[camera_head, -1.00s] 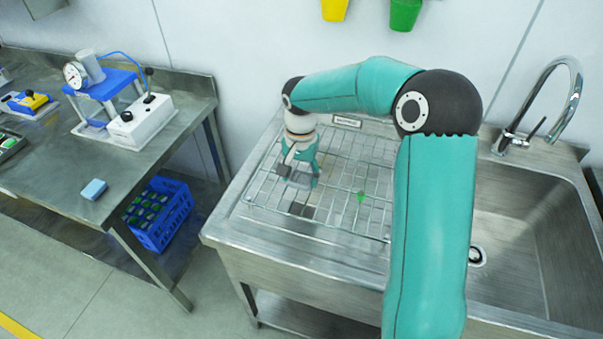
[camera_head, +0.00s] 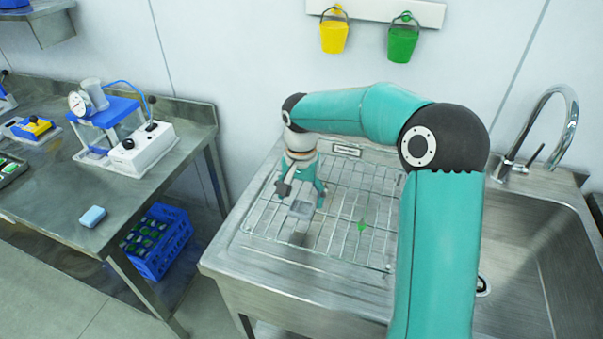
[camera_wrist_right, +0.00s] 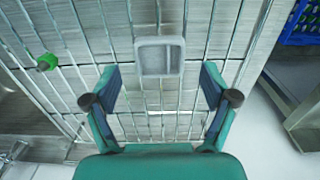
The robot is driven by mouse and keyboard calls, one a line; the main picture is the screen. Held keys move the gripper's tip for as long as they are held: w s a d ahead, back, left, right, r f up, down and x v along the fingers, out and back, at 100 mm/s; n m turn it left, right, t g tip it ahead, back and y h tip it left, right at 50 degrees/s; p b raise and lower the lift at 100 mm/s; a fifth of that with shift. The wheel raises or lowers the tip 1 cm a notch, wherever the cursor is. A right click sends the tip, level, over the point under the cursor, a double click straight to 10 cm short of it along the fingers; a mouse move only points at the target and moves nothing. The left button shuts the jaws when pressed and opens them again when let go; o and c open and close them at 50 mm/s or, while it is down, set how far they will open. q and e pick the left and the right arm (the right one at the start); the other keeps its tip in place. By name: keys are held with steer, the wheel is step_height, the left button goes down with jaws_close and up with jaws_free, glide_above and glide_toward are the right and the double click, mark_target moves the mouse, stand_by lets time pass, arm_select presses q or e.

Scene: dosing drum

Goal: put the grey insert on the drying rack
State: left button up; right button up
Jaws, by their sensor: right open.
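The grey insert (camera_head: 300,209) is a small rounded square frame. It lies on the wire drying rack (camera_head: 345,195), towards its left side. In the right wrist view the insert (camera_wrist_right: 160,57) rests on the wires just beyond my fingertips. My right gripper (camera_head: 302,193) is open and empty above the rack beside the insert. In the wrist view its two fingers (camera_wrist_right: 160,99) stand wide apart, with nothing between them. The insert looks clear of both fingers. My left gripper is in no view.
A small green piece (camera_head: 361,225) sits on the rack. The sink basin (camera_head: 540,235) and tap (camera_head: 560,110) are at right. A bench (camera_head: 50,185) with a blue sponge (camera_head: 93,216) stands at left, above a blue crate (camera_head: 165,250). Buckets hang on the wall.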

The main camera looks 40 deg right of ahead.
mark_target(301, 210)
step_height(301, 210, up, 9)
stand_by(0.3)
stand_by(0.5)
